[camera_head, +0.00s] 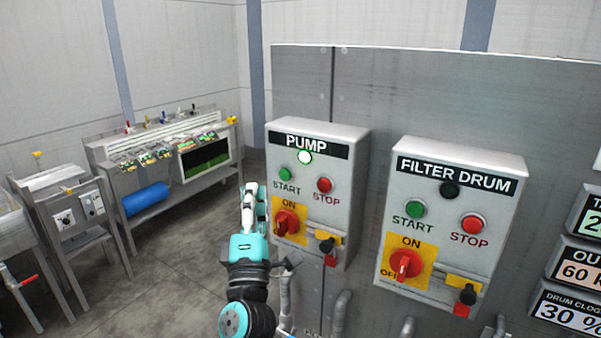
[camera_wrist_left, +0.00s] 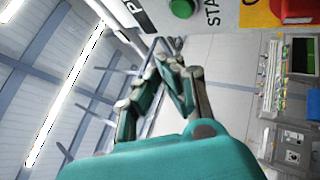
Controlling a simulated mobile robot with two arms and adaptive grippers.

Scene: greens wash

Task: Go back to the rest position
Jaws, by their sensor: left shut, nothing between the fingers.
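My left gripper (camera_head: 255,203) is shut and empty, raised just left of the PUMP box (camera_head: 349,165) in the head view. Its closed fingers (camera_wrist_left: 172,75) also show in the left wrist view, with the green START button and part of the red switch at the top edge. The PUMP box has a lit white-green lamp (camera_head: 305,157), a green START button (camera_head: 286,173), a red STOP button (camera_head: 324,185) and a red rotary switch (camera_head: 287,222) on a yellow plate. The gripper looks apart from these controls. My right gripper is not in view.
The FILTER DRUM box (camera_head: 452,221), its lamp dark, stands to the right on the same grey metal panel (camera_head: 420,85). Readout displays (camera_head: 570,310) line the right edge. Grey floor (camera_head: 165,275) lies open between.

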